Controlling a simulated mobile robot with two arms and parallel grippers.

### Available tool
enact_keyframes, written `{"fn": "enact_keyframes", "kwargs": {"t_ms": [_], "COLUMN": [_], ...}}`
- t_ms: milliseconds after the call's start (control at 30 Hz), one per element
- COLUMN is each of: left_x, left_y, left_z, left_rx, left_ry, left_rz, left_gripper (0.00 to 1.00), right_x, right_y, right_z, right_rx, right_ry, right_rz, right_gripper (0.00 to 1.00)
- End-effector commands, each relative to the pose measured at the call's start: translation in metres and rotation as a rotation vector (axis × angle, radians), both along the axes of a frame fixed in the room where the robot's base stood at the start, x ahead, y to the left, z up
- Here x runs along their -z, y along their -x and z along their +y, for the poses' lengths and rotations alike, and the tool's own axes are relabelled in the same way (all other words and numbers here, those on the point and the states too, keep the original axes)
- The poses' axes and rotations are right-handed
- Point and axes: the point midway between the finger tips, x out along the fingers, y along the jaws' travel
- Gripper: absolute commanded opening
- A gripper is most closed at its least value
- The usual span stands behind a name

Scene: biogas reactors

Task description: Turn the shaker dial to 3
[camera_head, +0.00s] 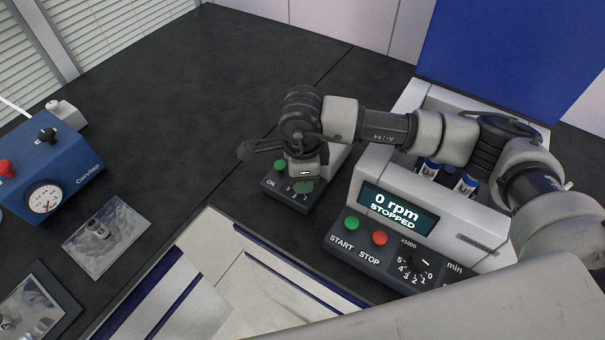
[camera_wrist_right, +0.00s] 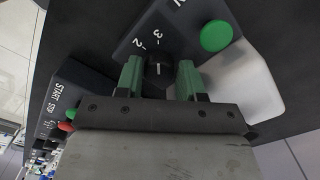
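The shaker is a small device with a dark front panel (camera_head: 272,187), a green button and a dial with numbers. Its black dial (camera_wrist_right: 158,70) shows in the right wrist view, with a white mark pointing roughly up the picture, towards the printed 3. My right gripper (camera_head: 303,183) is over this panel and hides the dial in the head view. In the right wrist view its green fingers (camera_wrist_right: 160,78) are on either side of the dial, apart, with a slight gap visible; contact is unclear. My left gripper is not in view.
A centrifuge (camera_head: 440,205) reading 0 rpm STOPPED, with START and STOP buttons and its own dial, stands right of the shaker under my right arm. A blue box with a gauge (camera_head: 50,165) and small trays are at left. The dark bench behind is clear.

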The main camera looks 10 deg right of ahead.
Motion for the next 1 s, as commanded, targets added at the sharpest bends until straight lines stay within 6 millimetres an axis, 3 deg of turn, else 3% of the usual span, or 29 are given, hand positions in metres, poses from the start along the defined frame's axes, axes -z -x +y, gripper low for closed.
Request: {"fn": "enact_keyframes", "kwargs": {"t_ms": [300, 433, 800, 1000], "left_x": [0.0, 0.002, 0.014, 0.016], "left_y": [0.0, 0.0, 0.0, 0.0], "left_z": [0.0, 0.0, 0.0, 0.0], "left_rx": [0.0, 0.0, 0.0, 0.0], "left_ry": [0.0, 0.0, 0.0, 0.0], "left_rz": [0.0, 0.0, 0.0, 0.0], "left_gripper": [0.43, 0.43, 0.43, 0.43], "right_x": [0.0, -0.01, -0.08, -0.104], "right_y": [0.0, 0.0, 0.0, 0.0], "right_z": [0.0, 0.0, 0.0, 0.0], "right_rx": [-0.001, -0.002, -0.001, -0.001], "right_ry": [0.001, 0.0, -0.001, -0.001], "right_rz": [0.001, -0.001, -0.003, -0.002], "right_gripper": [0.45, 0.45, 0.45, 0.45]}}
